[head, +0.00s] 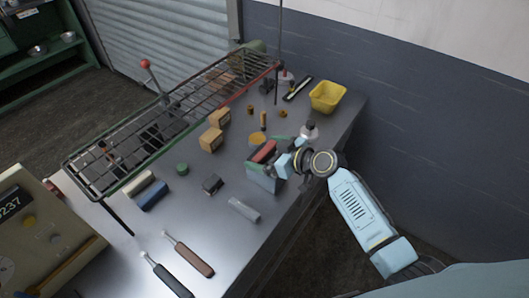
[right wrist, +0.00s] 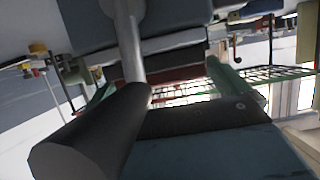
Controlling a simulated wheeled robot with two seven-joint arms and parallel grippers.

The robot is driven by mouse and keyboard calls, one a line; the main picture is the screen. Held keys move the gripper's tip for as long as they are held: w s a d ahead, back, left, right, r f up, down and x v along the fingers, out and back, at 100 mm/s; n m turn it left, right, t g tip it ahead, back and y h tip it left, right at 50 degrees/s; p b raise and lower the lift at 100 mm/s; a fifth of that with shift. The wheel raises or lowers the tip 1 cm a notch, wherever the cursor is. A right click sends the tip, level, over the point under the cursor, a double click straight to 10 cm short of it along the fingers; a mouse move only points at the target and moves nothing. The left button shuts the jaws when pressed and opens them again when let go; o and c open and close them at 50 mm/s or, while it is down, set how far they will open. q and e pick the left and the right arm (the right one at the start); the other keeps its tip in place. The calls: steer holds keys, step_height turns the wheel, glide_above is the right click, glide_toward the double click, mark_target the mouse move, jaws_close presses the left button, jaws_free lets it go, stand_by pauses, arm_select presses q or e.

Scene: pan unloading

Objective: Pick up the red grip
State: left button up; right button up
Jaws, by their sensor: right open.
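The red grip (head: 264,151) is a short red bar over the right part of the metal workbench (head: 225,235) in the head view. My right gripper (head: 268,159) is there with its jaws apart, and the red bar shows between or just beside them. In the right wrist view a dark red strip (right wrist: 172,76) shows in the gap between my right gripper's jaws (right wrist: 182,90); it is partly covered. I cannot tell whether the jaws touch it. My left gripper is not in view.
A wire rack (head: 100,165) runs along the bench's far left side. Wooden blocks (head: 211,139), a blue block (head: 153,197), a dark block (head: 212,184) and a grey block (head: 244,210) lie around. A yellow bin (head: 327,97) stands at the back right. A brown-handled tool (head: 194,261) lies in front.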

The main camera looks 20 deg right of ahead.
steer(key=shift+w+a, duration=0.1)
steer(key=c, duration=0.8)
